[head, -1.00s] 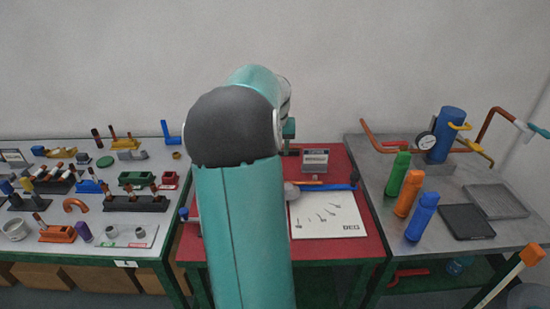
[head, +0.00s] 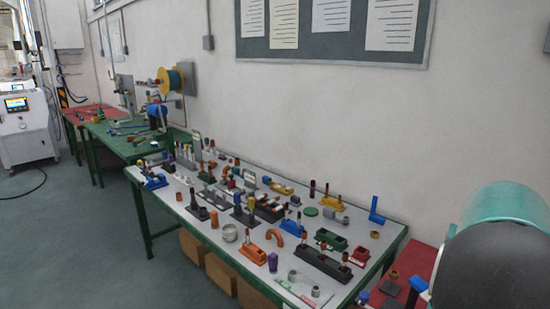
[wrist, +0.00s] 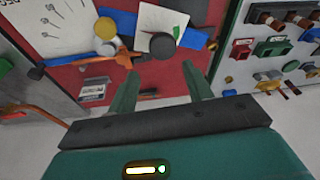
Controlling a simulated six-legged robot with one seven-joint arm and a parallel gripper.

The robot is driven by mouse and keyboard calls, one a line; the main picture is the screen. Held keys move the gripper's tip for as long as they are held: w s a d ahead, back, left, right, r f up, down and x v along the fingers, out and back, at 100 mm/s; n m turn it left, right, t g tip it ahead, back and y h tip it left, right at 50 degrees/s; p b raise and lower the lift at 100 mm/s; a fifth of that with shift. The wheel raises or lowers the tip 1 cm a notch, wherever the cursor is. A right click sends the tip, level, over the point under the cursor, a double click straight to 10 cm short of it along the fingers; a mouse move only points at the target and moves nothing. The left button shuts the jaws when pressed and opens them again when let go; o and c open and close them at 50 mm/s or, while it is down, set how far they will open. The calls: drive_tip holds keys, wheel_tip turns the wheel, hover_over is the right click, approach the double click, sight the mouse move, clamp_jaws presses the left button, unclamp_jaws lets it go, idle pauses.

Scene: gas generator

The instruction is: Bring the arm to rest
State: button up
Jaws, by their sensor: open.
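My arm (head: 490,245) shows at the right edge of the head view, as a teal and dark grey link; the gripper itself is out of that view. In the wrist view my gripper (wrist: 162,82) is open, its two green fingers spread apart with nothing held between them. Below and beyond the fingers lies a red tabletop (wrist: 75,85) with a white board (wrist: 45,25), a blue bar (wrist: 115,20), a dark round knob (wrist: 162,46) and a small labelled box (wrist: 93,90).
A grey table (head: 180,215) crowded with small coloured parts stands left of my arm. Beyond it are a green table (head: 110,150) and a white machine (head: 25,130). A notice board (head: 330,30) hangs on the wall. Open floor (head: 100,240) lies at left.

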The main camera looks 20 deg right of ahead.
drive_tip(key=w+a+r+n+t, duration=0.1)
drive_tip(key=w+a+r+n, duration=0.1)
drive_tip(key=a, duration=0.7)
drive_tip(key=w+a+r+n+t+y, duration=0.1)
drive_tip(key=a+n, duration=0.1)
drive_tip(key=a, duration=0.7)
drive_tip(key=w+a+r+n, duration=0.2)
drive_tip(key=a, duration=0.7)
drive_tip(key=s+a+f+n, duration=0.1)
drive_tip(key=s+a, duration=0.3)
drive_tip(key=a, duration=0.5)
drive_tip(key=s+a+f+n+t, duration=0.1)
drive_tip(key=s+a+n, duration=0.3)
drive_tip(key=a, duration=0.4)
drive_tip(key=shift+s+a+f+t+y, duration=0.15)
drive_tip(key=shift+s+a+t+y, duration=0.2)
drive_tip(key=shift+s+y, duration=0.1)
drive_tip(key=c, duration=0.3)
drive_tip(key=shift+d, duration=0.2)
